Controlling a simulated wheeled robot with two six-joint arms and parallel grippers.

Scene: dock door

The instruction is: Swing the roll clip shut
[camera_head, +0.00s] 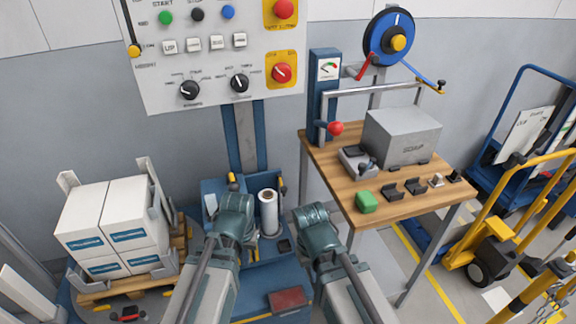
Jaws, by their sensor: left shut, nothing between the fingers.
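A white roll (268,212) stands upright in the blue bay at the foot of the column. A small dark and yellow part (282,186), possibly the roll clip, shows at the roll's upper right. I cannot tell its angle or whether it touches the roll. My left gripper (253,250) is shut and empty, low and left of the roll, largely hidden behind my left arm's teal joint. My right arm's joint is right of the roll. No right gripper fingers show.
White boxes (128,215) stand on a wooden pallet (120,284) at the left. A wooden table (398,205) at the right carries a grey box (402,138) and a green block (366,202). A control panel (214,50) hangs above. A yellow cart (485,248) is far right.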

